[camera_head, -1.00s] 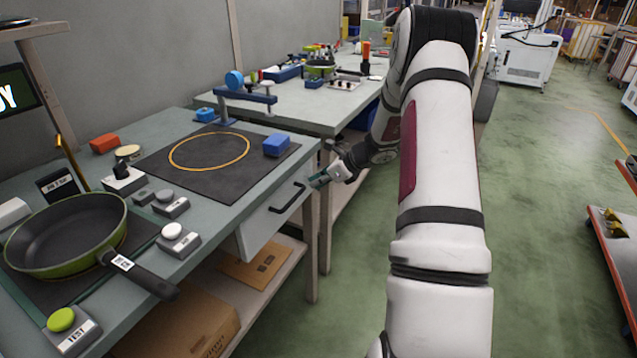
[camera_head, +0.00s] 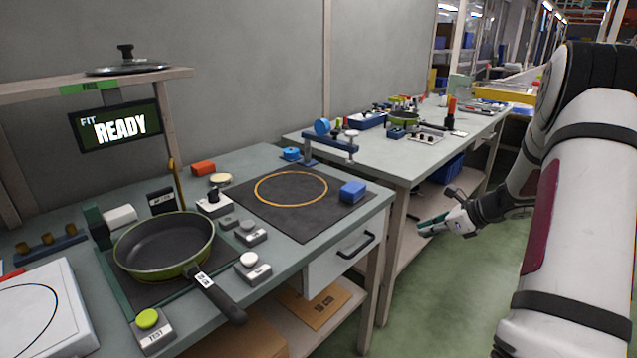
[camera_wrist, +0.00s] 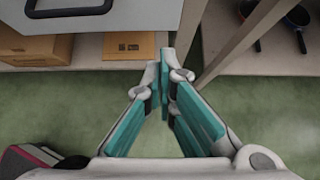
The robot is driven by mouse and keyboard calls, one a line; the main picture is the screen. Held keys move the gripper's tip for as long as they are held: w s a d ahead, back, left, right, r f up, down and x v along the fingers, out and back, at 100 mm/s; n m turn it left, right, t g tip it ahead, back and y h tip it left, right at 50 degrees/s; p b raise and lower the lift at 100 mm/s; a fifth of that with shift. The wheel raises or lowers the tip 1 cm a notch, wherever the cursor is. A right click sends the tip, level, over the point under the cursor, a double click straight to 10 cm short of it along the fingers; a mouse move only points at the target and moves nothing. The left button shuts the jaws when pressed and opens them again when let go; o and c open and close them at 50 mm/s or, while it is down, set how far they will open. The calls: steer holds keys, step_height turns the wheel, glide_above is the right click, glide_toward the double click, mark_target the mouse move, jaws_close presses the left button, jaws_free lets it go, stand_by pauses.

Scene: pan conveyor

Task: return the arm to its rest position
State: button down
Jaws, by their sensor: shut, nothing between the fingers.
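My gripper (camera_head: 436,226) is at the right in the head view, in front of the gap between the two workbenches and beside the drawer (camera_head: 340,254). My white arm runs down the right edge of that view. In the wrist view my gripper (camera_wrist: 165,75) has its teal-padded fingers together at the tips, with nothing between them. It hangs over the green floor, apart from the drawer and the shelf.
A screen (camera_head: 115,126) reads READY. The far bench (camera_head: 385,150) holds tools. Green floor (camera_head: 425,300) below my gripper is clear.

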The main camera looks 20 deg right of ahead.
steer(key=a+r+n+g+y, duration=0.2)
steer(key=a+r+n, duration=0.7)
steer(key=a, duration=0.6)
steer(key=s+a+r+n+g, duration=0.2)
steer(key=s+a+r+n, duration=0.25)
steer(key=a, duration=0.25)
steer(key=s+a+r+n+g, duration=0.1)
steer(key=s+a+r+n, duration=0.2)
steer(key=s+a, duration=0.3)
steer(key=s+a+r+n+g+h, duration=0.1)
steer(key=s+a+n+h, duration=0.25)
steer(key=s+n, duration=0.6)
steer(key=s+a+n+g+h, duration=0.2)
steer(key=s+a+n, duration=0.25)
steer(key=s, duration=0.95)
step_height(320, 180, up, 19)
steer(key=t+p, duration=0.3)
steer(key=p, duration=1.3)
steer(key=shift+d+f+n+t+p, duration=0.2)
steer(key=shift+d+n+t+p, duration=0.1)
steer(key=shift+n+p, duration=0.15)
